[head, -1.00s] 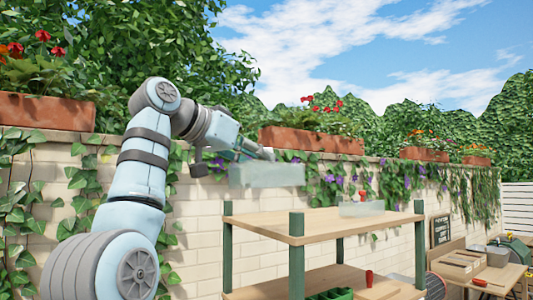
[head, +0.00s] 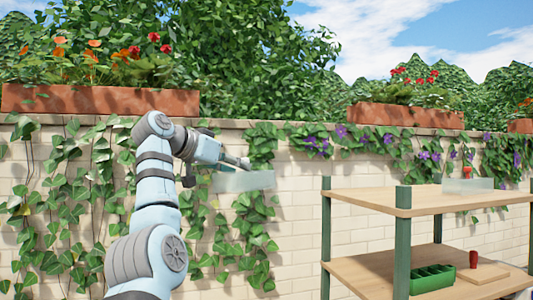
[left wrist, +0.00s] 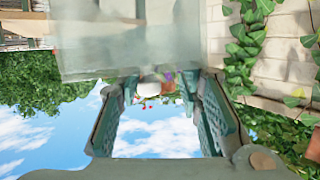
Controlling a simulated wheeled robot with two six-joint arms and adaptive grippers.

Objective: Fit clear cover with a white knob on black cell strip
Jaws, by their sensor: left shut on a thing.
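My left gripper (head: 244,164) is raised in front of the wall, left of the shelf rack. It is shut on the clear cover with a white knob (head: 245,182), which hangs below the fingertips. In the left wrist view the clear cover (left wrist: 130,45) fills the upper middle, with its white knob (left wrist: 149,87) between the two fingers. I see no black cell strip in these frames. My right gripper is not in view.
A wooden shelf rack (head: 400,198) with green posts stands at the right. A clear cover with a red knob (head: 480,186) is on its top board. A green cell strip (head: 432,280) and a red-handled thing (head: 473,258) are on the lower board. Brick wall (head: 290,240) and ivy lie behind.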

